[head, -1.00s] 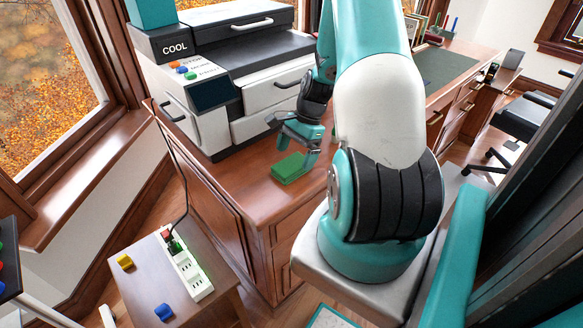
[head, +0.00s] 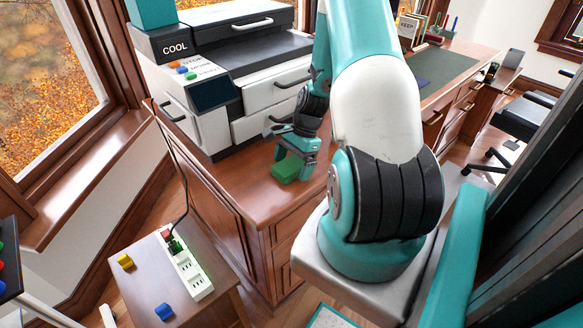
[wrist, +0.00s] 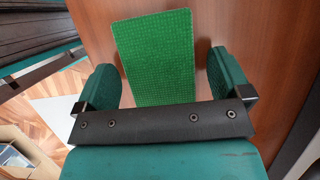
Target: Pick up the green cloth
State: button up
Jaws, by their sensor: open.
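The green cloth (head: 286,170) is a flat, folded-looking block on the wooden cabinet top, near its front corner. In the wrist view the cloth (wrist: 156,55) shows its woven texture and lies between my two fingers, with a gap on each side. My gripper (head: 296,158) is open, just above and behind the cloth in the head view. It also shows in the wrist view (wrist: 160,85) with its fingers spread to either side of the cloth. The cloth's near end is hidden behind the gripper's dark bar.
A large white and black printer (head: 225,75) stands behind the cloth on the cabinet (head: 225,195). A low side table (head: 190,295) holds a power strip (head: 190,265), a yellow block (head: 125,261) and a blue block (head: 164,312). A desk (head: 455,75) stands at the back right.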

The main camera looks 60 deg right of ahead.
aim_at(292, 163)
jog(key=shift+c, duration=0.3)
jog(key=c, duration=1)
jog(key=shift+o, duration=0.2)
jog(key=shift+r, duration=0.1)
notch_tip(292, 163, up, 20)
jog(key=p, duration=0.1)
jog(key=shift+r, duration=0.15)
